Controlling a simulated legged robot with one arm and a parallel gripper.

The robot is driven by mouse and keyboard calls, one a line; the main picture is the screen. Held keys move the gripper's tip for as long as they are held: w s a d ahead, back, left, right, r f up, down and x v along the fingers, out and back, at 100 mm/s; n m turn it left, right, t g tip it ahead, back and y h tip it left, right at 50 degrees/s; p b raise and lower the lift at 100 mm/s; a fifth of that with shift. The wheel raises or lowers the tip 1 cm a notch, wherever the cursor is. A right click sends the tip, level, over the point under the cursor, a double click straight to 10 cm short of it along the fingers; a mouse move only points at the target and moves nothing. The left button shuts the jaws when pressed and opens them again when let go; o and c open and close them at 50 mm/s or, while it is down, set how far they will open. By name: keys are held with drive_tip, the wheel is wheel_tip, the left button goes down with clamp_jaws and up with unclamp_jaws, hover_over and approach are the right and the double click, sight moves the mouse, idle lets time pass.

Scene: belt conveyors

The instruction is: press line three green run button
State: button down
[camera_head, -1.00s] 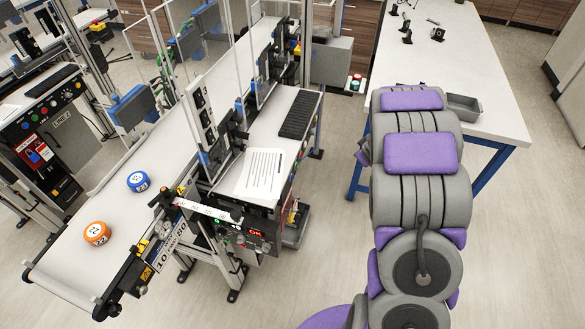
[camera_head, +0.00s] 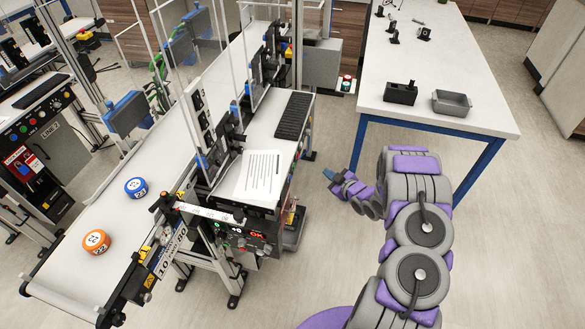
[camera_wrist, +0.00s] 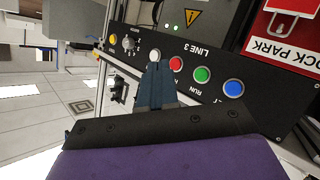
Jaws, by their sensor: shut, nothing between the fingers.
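In the wrist view the LINE 3 panel (camera_wrist: 143,47) is black and appears tilted. It carries the green button (camera_wrist: 202,74), labelled RUN, between a red button (camera_wrist: 176,64) and a blue button (camera_wrist: 234,88). A white button (camera_wrist: 154,55) lies beyond the red one. My gripper (camera_wrist: 158,66) is shut and empty; its blue fingertips appear in front of the panel near the white and red buttons, to the left of green. Contact cannot be told. In the head view my gripper (camera_head: 329,173) is low, right of the middle conveyor. I cannot make out the LINE 3 lettering there.
The conveyor (camera_head: 115,215) carries a blue round part (camera_head: 136,187) and an orange one (camera_head: 96,241). The white table (camera_head: 440,70) with blue legs stands behind my arm, bearing a grey tray (camera_head: 452,103). A red lock sign (camera_wrist: 285,35) is beside the LINE 3 panel. Open floor lies right of the conveyor.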

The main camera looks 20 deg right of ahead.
sight(294, 167)
drive_tip(key=shift+a, duration=0.2)
drive_tip(key=w+a+p, duration=0.2)
drive_tip(key=w+a, duration=0.2)
drive_tip(key=a, duration=0.3)
drive_tip(key=shift+w, duration=0.4)
drive_tip(key=shift+a, duration=0.15)
idle(2.0)
drive_tip(key=shift+w+a, duration=0.25)
drive_tip(key=shift+a, duration=0.1)
